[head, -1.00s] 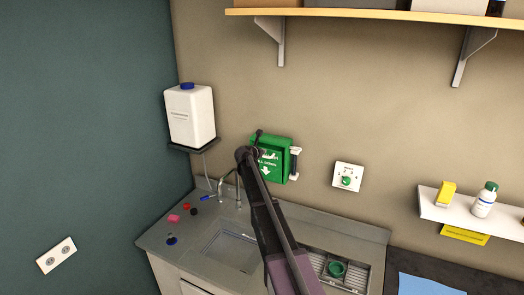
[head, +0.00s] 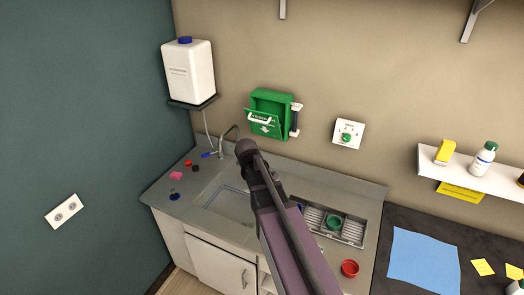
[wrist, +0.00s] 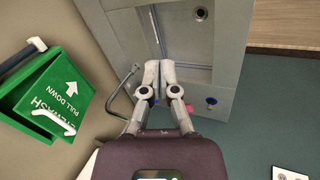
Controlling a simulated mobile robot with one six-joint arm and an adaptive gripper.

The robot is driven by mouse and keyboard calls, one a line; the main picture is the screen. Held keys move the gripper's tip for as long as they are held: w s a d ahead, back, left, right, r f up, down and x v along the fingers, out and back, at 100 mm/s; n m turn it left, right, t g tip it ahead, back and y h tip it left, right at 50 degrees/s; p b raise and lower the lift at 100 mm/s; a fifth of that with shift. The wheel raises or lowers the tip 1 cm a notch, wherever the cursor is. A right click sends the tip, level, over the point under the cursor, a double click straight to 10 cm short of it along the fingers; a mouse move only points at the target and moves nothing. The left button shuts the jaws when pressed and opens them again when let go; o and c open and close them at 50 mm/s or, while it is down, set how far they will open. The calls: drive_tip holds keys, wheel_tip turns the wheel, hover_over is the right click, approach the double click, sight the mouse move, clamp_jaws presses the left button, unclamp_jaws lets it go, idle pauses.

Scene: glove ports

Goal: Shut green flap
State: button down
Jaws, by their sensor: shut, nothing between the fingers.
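The green flap (head: 264,123) is on the front of a green eyewash box (head: 271,97) on the beige wall. It leans outward at the top, with a dark gap behind it, so it stands partly open. The flap carries a white handle and an arrow. In the wrist view the flap (wrist: 62,98) is at the left, its handle turned toward the picture's bottom. My gripper (wrist: 159,70) has its fingers together and empty, to the right of the flap and apart from it, over the sink counter. In the head view my arm hides the fingers.
A tap (head: 229,142) stands below the box, by the sink. A white canister (head: 188,72) sits on a bracket at the left. A wall plate with a green knob (head: 347,137) is at the right. The wall between box and plate is mostly clear.

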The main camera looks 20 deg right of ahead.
drive_tip(key=s+a+f+m+g+y+b, duration=0.1)
drive_tip(key=s+a+f+m+y+b, duration=0.15)
drive_tip(key=s, duration=0.45)
drive_tip(key=s+a+f+m+g+y+b, duration=0.1)
drive_tip(key=s+a+f+m, duration=0.1)
drive_tip(key=s+a+m, duration=0.35)
drive_tip(key=s+f+b, duration=0.2)
drive_tip(key=f+b, duration=0.8)
drive_tip(key=s+f+n+g+b, duration=0.1)
drive_tip(key=s+f+b, duration=0.2)
drive_tip(key=f+b, duration=0.6)
drive_tip(key=shift+s+d+f+b, duration=0.25)
drive_tip(key=shift+d+f+b, duration=0.1)
drive_tip(key=shift+f, duration=0.35)
drive_tip(key=shift+a, duration=0.15)
